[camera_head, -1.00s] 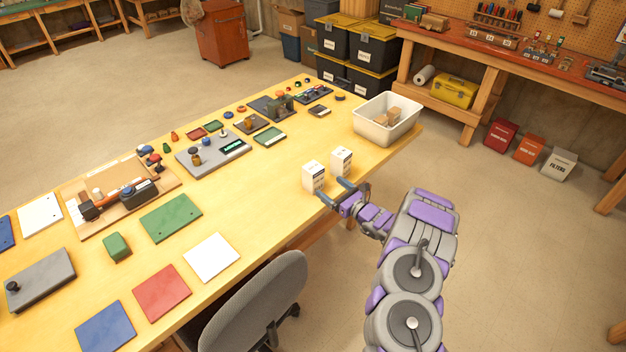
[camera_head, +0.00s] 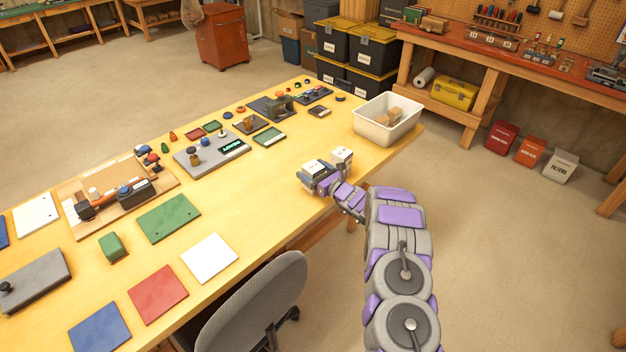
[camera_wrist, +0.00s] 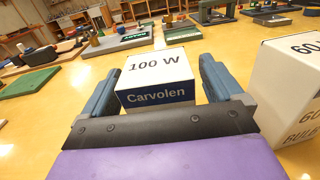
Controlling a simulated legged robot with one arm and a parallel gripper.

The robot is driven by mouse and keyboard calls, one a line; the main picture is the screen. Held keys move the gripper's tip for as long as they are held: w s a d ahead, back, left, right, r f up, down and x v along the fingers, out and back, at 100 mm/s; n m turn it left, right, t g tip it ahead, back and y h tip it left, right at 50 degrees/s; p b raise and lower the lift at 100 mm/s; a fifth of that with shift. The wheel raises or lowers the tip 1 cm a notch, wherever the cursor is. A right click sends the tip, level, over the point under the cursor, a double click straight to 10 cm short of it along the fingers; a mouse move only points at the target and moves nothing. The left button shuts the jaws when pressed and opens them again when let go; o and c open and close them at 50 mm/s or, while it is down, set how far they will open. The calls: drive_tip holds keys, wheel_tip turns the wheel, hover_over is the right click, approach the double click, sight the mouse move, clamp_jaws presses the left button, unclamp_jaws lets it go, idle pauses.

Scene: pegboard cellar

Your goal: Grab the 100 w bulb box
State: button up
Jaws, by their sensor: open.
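The 100 W bulb box (camera_wrist: 158,78) is white with a dark blue band reading "Carvolen". In the wrist view it stands upright between the two blue fingers of my gripper (camera_wrist: 160,88). The fingers are open, one on each side of the box, with a narrow gap showing at least on the right. In the head view my gripper (camera_head: 318,176) surrounds the 100 W box (camera_head: 315,166) near the table's right edge, hiding its lower part. A second white box (camera_head: 342,156), marked 60 in the wrist view (camera_wrist: 290,85), stands just to the right.
The 60 box is close beside my right finger. A white bin (camera_head: 361,125) with small brown boxes stands at the table's far right corner. A grey chair (camera_head: 265,300) stands at the near edge.

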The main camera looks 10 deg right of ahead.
drive_tip(key=c, duration=1.1)
drive_tip(key=shift+o, duration=0.2)
drive_tip(key=shift+r, duration=0.1)
